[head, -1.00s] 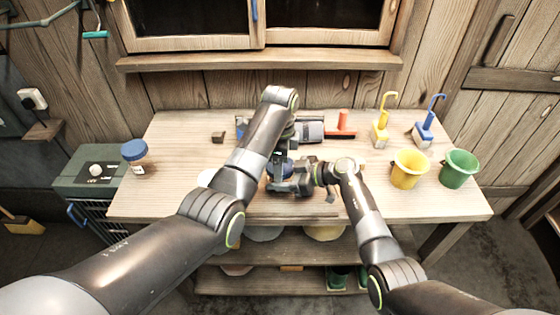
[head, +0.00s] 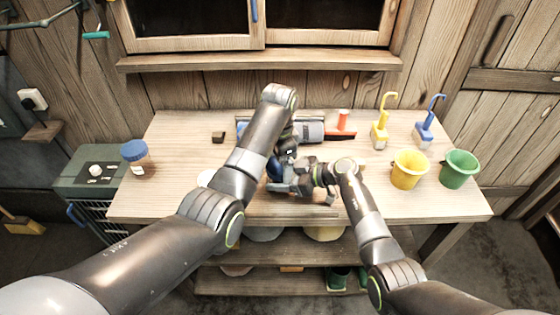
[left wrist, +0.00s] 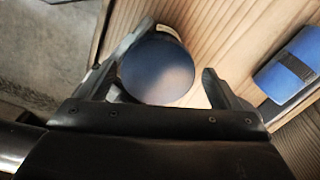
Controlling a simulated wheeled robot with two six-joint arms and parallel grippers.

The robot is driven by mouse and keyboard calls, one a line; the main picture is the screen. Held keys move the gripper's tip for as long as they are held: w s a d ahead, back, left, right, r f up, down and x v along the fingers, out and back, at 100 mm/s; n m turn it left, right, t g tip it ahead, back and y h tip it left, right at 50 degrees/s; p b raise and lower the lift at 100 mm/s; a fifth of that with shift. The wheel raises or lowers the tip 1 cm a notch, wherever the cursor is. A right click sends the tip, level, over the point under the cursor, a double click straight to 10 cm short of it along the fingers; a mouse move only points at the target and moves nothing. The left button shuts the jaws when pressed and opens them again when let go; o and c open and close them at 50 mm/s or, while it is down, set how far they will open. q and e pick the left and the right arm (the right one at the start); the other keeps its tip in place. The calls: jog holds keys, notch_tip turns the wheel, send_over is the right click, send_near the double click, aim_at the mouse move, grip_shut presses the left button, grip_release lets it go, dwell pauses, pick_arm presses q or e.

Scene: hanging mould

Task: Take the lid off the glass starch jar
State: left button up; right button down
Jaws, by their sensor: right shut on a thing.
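The jar with a round blue lid (left wrist: 158,68) is between the fingers of my left gripper (left wrist: 180,48) in the left wrist view. The left finger is close against the lid's edge. A gap shows between the lid and the right finger, so the gripper is open around it. In the head view only a bit of the blue lid (head: 274,168) shows, near the middle of the workbench. My right gripper (head: 284,188) is shut on the jar from the right, low down. The jar's glass body is mostly hidden by the grippers and lid.
Yellow (head: 408,171) and green (head: 459,170) buckets and two hooked brushes stand at right. A grey-and-blue object (head: 310,130) lies behind the grippers.

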pick_arm(q)
jog(key=shift+s+d+r, duration=0.1)
jog(key=shift+r, duration=2.15)
jog(key=shift+c, duration=0.4)
jog(key=m, duration=0.2)
jog(key=r+m, duration=0.1)
jog(key=m, duration=0.3)
jog(key=shift+r, duration=0.3)
jog(key=m, duration=0.2)
jog(key=r+m, duration=0.1)
jog(key=m, duration=0.3)
jog(key=shift+r+m, duration=0.35)
jog(key=shift+m, duration=0.05)
jog(key=shift+f, duration=3.95)
jog(key=c, duration=1)
jog(key=n, duration=0.6)
jog(key=shift+n, duration=0.3)
jog(key=n, duration=0.6)
